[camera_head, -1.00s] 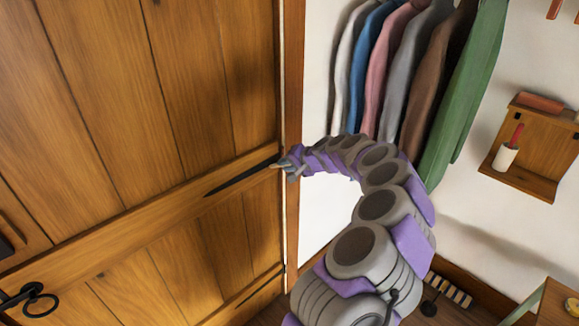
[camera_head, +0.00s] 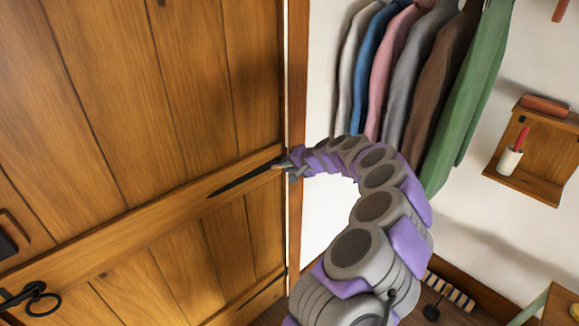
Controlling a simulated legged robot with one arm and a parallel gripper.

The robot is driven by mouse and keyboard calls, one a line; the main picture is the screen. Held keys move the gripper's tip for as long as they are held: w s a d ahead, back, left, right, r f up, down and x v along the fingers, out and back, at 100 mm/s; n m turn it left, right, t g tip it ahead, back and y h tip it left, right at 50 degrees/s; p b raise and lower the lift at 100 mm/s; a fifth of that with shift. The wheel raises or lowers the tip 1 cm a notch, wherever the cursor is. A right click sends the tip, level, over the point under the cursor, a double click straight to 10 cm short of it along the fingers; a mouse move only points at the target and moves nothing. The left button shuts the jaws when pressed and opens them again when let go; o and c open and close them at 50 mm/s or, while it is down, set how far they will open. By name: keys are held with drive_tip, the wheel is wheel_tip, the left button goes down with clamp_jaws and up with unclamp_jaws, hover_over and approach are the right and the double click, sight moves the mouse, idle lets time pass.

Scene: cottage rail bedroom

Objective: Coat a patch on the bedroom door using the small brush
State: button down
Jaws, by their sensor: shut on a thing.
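The bedroom door (camera_head: 190,90) is brown wood planks with cross rails and fills the left half of the view. A black strap hinge (camera_head: 240,181) lies along its middle rail. My gripper (camera_head: 284,163) is at the door's right edge, by the wide end of this hinge. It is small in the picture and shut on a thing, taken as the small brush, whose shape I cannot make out. I cannot tell whether it touches the door. No coated patch can be made out on the wood.
Hanging clothes (camera_head: 432,95) are right of the door, behind my arm. A wooden wall shelf (camera_head: 545,160) holds a white cup-like thing with a red handle (camera_head: 510,158). A black ring handle (camera_head: 42,303) is at the door's lower left. A small table (camera_head: 558,305) stands lower right.

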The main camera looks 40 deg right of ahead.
drive_tip(key=shift+w, duration=0.55)
drive_tip(key=shift+w+d+b, duration=0.1)
drive_tip(key=shift+d+b, duration=1)
drive_tip(key=shift+d, duration=0.85)
drive_tip(key=shift+a+r+p, duration=0.1)
drive_tip(key=shift+a+p, duration=0.8)
drive_tip(key=shift+a, duration=1.1)
drive_tip(key=s, duration=0.6)
drive_tip(key=shift+d+p, duration=0.3)
